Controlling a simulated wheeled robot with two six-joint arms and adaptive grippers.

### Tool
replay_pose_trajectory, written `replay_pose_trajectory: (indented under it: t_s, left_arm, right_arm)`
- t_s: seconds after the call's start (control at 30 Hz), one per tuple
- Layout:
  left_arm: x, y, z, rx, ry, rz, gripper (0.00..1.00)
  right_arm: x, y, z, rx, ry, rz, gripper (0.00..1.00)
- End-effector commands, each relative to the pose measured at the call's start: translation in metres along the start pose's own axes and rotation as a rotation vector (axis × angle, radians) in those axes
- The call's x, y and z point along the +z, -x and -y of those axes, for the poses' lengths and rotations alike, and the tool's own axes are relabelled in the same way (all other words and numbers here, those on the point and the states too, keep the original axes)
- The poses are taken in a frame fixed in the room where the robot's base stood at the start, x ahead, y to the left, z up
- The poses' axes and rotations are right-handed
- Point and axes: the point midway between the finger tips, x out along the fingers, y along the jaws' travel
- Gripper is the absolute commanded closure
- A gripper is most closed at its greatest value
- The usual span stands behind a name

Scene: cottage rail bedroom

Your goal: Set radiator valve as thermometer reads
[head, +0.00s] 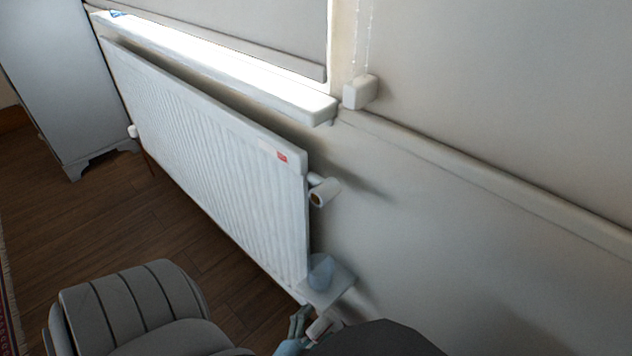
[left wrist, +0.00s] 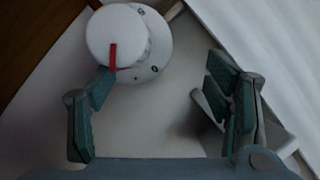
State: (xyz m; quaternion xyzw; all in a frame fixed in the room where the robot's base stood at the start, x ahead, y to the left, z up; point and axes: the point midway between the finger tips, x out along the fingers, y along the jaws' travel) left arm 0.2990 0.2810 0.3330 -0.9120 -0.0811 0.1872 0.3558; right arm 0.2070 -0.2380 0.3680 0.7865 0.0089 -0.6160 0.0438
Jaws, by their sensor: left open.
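The radiator (head: 205,150) is a long white ribbed panel under the window. In the left wrist view a round white valve knob (left wrist: 115,32) with a red pointer line sits over a white dial plate (left wrist: 153,68) with dark marks. My left gripper (left wrist: 160,88) is open and empty. The knob lies beyond its fingertips, nearer the left finger, whose tip overlaps the dial's lower edge in the picture. In the head view the left gripper (head: 300,323) is low by the radiator's right end, partly hidden. I cannot make out a thermometer or its reading. My right gripper is not in view.
A white cylindrical fitting (head: 325,192) sticks out at the radiator's upper right. A small pale plate (head: 341,279) with a bluish object (head: 321,271) is below it. Wooden floor shows between.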

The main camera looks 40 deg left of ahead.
Motion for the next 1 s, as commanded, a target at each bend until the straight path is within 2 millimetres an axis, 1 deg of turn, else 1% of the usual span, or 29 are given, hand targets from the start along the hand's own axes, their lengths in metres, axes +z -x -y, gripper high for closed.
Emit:
replay_pose_trajectory:
  t_s: [0.03, 0.1, 0.23, 0.37, 0.63, 0.67, 0.77, 0.87, 0.9, 1.0]
  left_arm:
    - [-0.005, 0.004, 0.01, -0.005, -0.003, 0.001, 0.42]
    - [-0.014, 0.008, 0.019, -0.003, -0.003, 0.001, 0.42]
    - [-0.028, 0.013, 0.031, -0.001, -0.004, 0.001, 0.42]
    - [-0.034, 0.014, 0.035, 0.0, -0.003, -0.001, 0.42]
    - [-0.032, 0.015, 0.035, 0.001, 0.003, 0.001, 0.42]
    - [-0.029, 0.017, 0.035, 0.003, 0.013, 0.004, 0.42]
    - [-0.012, 0.033, 0.033, 0.014, 0.094, 0.015, 0.42]
    - [0.01, 0.063, 0.026, 0.061, 0.245, 0.008, 0.42]
    - [0.018, 0.078, 0.022, 0.096, 0.319, 0.001, 0.42]
    - [0.03, 0.107, 0.01, 0.187, 0.479, -0.004, 0.42]
  right_arm:
    - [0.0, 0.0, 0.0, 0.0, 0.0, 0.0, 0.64]
    - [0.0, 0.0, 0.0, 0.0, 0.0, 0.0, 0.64]
    - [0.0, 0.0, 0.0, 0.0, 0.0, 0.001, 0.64]
    - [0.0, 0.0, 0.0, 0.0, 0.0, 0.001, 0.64]
    - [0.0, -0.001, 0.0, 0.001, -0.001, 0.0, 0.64]
    - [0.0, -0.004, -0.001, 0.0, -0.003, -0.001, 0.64]
    - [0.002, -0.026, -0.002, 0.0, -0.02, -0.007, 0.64]
    - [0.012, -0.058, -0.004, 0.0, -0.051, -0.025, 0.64]
    - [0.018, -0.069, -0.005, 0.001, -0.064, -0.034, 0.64]
    - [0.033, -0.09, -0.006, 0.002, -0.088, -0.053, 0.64]
